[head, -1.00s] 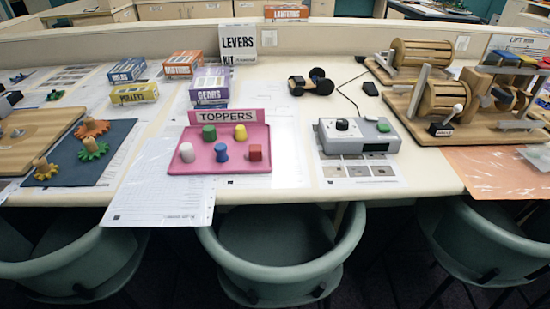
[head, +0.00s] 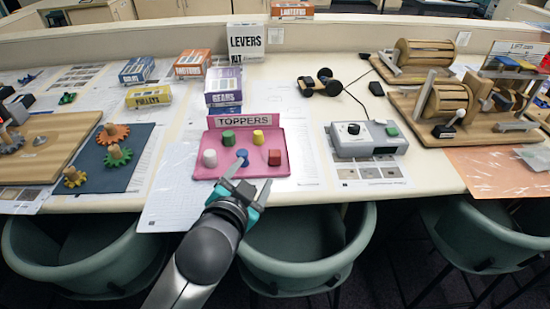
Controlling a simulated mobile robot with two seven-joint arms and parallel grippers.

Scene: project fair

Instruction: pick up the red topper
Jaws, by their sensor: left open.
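The red topper (head: 274,157) is a small red block standing at the right front of the pink tray (head: 210,177) marked TOPPERS. On the same tray stand a white topper (head: 210,158), a green one (head: 228,137), a yellow one (head: 258,136) and a blue one (head: 242,155). My left gripper (head: 251,176) is open at the tray's front edge, in front of the blue topper and left of the red one. A fingertip overlaps the lower part of the blue topper in the view; I cannot tell if they touch. My right gripper is not in view.
A grey device (head: 362,143) stands right of the tray. A dark mat with gears (head: 100,178) lies left. Green chairs (head: 310,262) stand along the table's front edge.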

